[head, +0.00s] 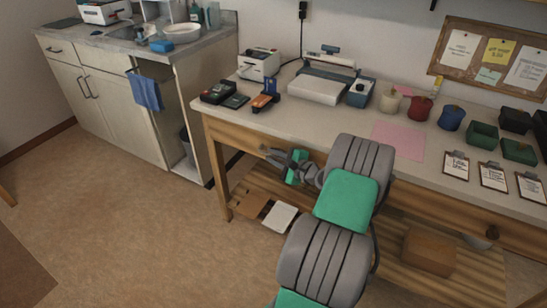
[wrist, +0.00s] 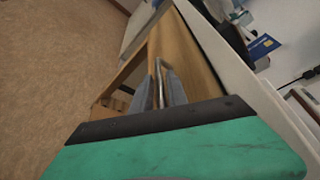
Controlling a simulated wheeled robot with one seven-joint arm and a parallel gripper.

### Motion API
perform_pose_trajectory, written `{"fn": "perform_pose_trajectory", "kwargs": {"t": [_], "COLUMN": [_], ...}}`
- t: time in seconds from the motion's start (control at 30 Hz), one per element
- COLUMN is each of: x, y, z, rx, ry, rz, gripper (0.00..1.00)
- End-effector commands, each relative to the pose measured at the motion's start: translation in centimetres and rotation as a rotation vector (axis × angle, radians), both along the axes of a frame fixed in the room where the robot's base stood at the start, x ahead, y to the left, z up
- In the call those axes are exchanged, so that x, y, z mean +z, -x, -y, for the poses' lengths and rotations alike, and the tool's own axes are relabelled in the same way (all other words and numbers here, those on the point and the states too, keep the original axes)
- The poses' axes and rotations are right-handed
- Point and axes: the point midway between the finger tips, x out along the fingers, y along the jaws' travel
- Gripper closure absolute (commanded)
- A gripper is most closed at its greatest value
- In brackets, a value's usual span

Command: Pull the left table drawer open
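The wooden worktable (head: 330,112) has a pale top with a wooden front below it. The wooden front also shows in the wrist view (wrist: 175,48). My gripper (head: 266,151) is just in front of this left part, below the tabletop edge. In the wrist view my grey fingers (wrist: 163,85) are close together, pointing at the wood.
The lower shelf holds a cardboard box (head: 429,250) and a white flat item (head: 280,217). A counter with cabinets (head: 105,95) stands at left. The floor (head: 130,215) left of my arm is clear.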

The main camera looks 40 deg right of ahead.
Motion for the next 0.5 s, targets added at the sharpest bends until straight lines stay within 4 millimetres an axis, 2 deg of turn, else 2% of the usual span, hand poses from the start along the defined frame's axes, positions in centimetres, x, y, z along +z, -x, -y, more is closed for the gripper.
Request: {"fn": "perform_pose_trajectory", "kwargs": {"t": [0.17,0.4,0.5], "x": [0.02,0.02,0.03], "y": [-0.01,0.00,0.01], "z": [0.02,0.00,-0.01], "rx": [-0.001,0.001,0.001], "ry": [0.000,0.001,0.001], "rz": [-0.001,-0.001,-0.001], "gripper": [0.81,1.00,1.00]}}
